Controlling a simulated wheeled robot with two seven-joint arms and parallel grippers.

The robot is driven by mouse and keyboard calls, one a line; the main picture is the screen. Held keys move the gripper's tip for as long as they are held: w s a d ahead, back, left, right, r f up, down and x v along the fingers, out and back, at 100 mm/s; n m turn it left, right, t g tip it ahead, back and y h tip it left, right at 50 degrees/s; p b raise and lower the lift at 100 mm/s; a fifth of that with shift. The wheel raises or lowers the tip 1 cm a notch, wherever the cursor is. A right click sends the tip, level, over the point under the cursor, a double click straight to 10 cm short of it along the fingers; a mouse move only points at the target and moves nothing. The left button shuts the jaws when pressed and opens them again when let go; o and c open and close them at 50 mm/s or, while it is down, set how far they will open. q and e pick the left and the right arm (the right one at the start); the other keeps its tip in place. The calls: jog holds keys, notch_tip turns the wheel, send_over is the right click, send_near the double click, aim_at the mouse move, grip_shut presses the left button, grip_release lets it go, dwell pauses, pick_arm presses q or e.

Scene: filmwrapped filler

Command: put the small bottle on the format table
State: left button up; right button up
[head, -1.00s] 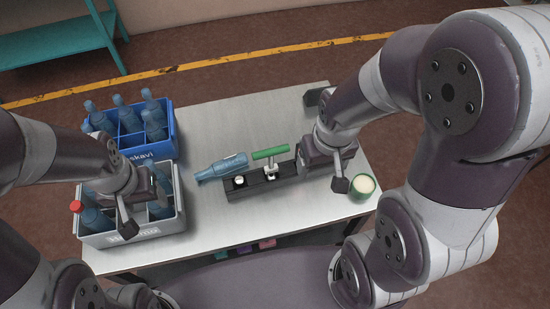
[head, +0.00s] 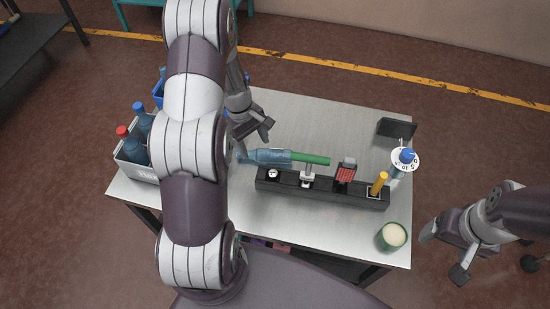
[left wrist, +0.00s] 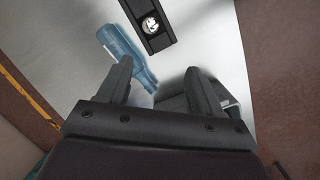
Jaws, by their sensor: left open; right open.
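A small blue bottle (head: 268,156) lies on its side on the grey metal table (head: 300,115), behind the left end of a black fixture block (head: 325,187). Its neck points left in the head view. My left gripper (head: 257,132) is open and empty, close to the bottle's neck end. In the left wrist view the bottle (left wrist: 121,46) lies beyond the left finger of that gripper (left wrist: 160,75), which covers part of it; its neck shows between the fingers. My right gripper (head: 446,254) is open and empty, off the table's right edge.
A grey crate (head: 135,172) with several bottles stands at the left; my left arm hides much of it and the blue crate (head: 158,88).

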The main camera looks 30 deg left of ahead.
aim_at(266, 152)
pick_arm(q)
jog(key=w+a+f+n+t+h, duration=0.2)
jog(key=w+a+f+n, duration=0.3)
jog(key=w+f+n, duration=0.3)
jog(key=shift+n, duration=0.6)
jog(key=x, duration=0.7)
jog(key=s+x, duration=0.1)
jog(key=x, duration=0.2)
jog(key=shift+d, duration=0.4)
jog(key=shift+y, duration=0.3)
jog(key=c, duration=0.8)
